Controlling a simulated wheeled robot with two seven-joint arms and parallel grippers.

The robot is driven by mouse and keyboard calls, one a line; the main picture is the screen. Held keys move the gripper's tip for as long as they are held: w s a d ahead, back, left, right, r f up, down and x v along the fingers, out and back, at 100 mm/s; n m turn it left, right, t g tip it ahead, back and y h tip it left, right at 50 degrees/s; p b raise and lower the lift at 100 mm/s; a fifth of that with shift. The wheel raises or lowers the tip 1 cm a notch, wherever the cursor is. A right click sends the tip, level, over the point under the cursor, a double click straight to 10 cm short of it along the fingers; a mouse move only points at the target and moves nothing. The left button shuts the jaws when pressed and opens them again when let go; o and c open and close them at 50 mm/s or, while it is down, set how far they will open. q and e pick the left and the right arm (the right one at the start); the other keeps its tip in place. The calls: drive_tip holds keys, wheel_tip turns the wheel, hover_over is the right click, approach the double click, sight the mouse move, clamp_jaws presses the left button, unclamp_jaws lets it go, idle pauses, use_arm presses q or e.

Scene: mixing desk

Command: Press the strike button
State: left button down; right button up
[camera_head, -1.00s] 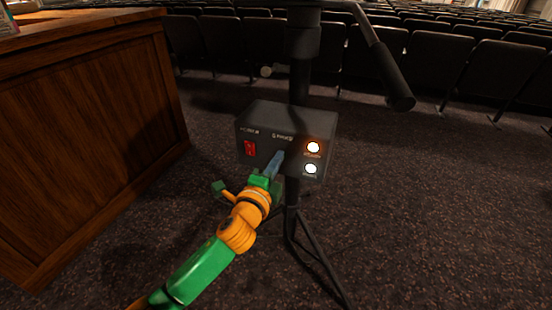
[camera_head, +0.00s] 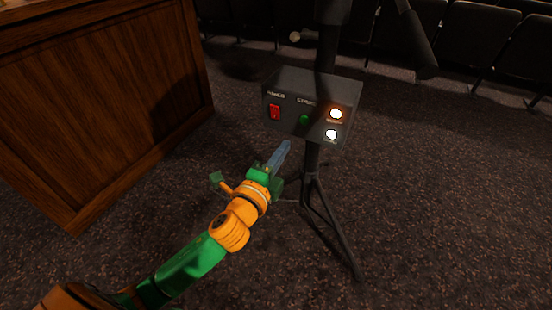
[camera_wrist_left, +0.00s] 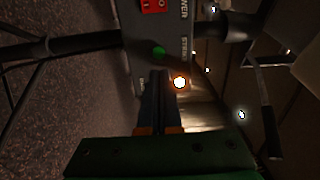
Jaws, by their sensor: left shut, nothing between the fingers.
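The dark control box (camera_head: 290,122) is mounted on a black stand. The green strike button (camera_head: 305,120) sits on its front below the "STRIKE" label, and it also shows in the left wrist view (camera_wrist_left: 159,52). My left gripper (camera_head: 287,144) is shut and empty, with its fingertips below and left of the button, apart from it in the head view. In the left wrist view its fingers (camera_wrist_left: 159,78) point toward the box, just short of the green button in the picture. My right gripper is not in view.
A red power switch (camera_head: 274,112) is left of the button, and two lit white lamps, the upper one (camera_head: 336,114) orange-rimmed, are right of it. A wooden desk (camera_head: 110,100) stands at the left. The stand's legs (camera_head: 335,225) spread on the carpet. Rows of seats are behind.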

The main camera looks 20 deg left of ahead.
use_arm(q)
drive_tip(key=shift+s+r, duration=0.1)
drive_tip(key=shift+s, duration=1.5)
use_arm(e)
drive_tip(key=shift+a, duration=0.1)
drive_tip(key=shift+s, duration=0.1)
